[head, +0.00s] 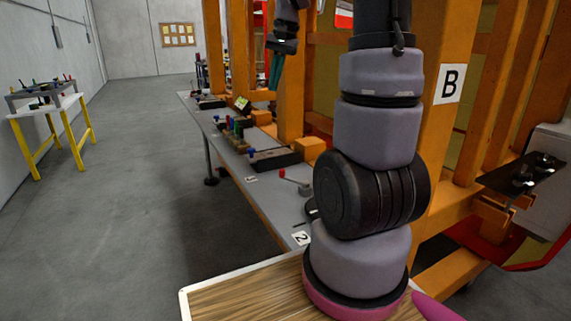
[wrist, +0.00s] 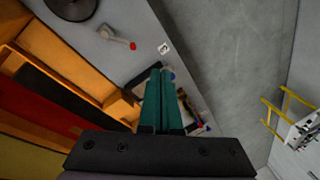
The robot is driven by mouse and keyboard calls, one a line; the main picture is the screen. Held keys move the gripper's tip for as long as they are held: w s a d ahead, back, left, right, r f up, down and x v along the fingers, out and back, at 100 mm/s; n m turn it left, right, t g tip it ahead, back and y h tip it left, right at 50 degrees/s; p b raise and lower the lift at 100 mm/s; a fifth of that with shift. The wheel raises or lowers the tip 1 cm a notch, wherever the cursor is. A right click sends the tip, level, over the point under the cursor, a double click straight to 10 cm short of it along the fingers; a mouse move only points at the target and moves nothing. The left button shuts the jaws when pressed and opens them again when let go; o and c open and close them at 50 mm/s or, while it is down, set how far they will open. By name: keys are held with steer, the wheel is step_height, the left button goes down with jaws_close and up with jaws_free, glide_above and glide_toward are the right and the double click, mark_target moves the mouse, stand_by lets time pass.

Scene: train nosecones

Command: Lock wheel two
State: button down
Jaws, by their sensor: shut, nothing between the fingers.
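A white label reading "2" (head: 302,238) lies on the near end of the grey bench (head: 215,128). Beside it a lever with a red knob (head: 282,173) has its grey arm angled toward my arm. A dark round part (head: 311,209) there is mostly hidden behind my arm; I cannot tell if it is the wheel. In the wrist view the red-knobbed lever (wrist: 118,38) lies near a dark disc (wrist: 71,6). My gripper (head: 274,85) is raised above the bench, farther along than the lever. Its teal fingers (wrist: 160,68) are shut together and empty, touching nothing that I can see.
Dark trays with coloured knobs (head: 273,158) stand along the bench. Orange posts (head: 290,90) rise on its right. A wooden top (head: 240,296) is in front. A yellow-legged table (head: 50,110) stands left; the grey floor (head: 140,170) between is clear.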

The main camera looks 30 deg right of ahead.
steer(key=w+d+f+m+g, duration=0.1)
steer(key=w+d+f, duration=0.4)
steer(key=f, duration=0.5)
steer(key=w+d+f+m+g, duration=0.1)
steer(key=w+d+f+g, duration=0.2)
steer(key=w+d+f, duration=0.3)
step_height(320, 180, down, 4)
steer(key=shift+d+f+m, duration=0.1)
steer(key=shift+d+m, duration=0.2)
steer(key=shift+d, duration=0.05)
steer(key=x, duration=0.9)
steer(key=shift+s+a+f, duration=0.1)
steer(key=shift+s+a, duration=0.05)
steer(key=shift+a, duration=0.1)
steer(key=shift+s+a+f, duration=0.15)
steer(key=shift+s+a, duration=0.35)
steer(key=shift+a, duration=0.1)
steer(key=shift+s+a+f, duration=0.15)
steer(key=shift+s+a, duration=0.35)
steer(key=shift+a, duration=0.1)
steer(key=shift+s+a, duration=0.35)
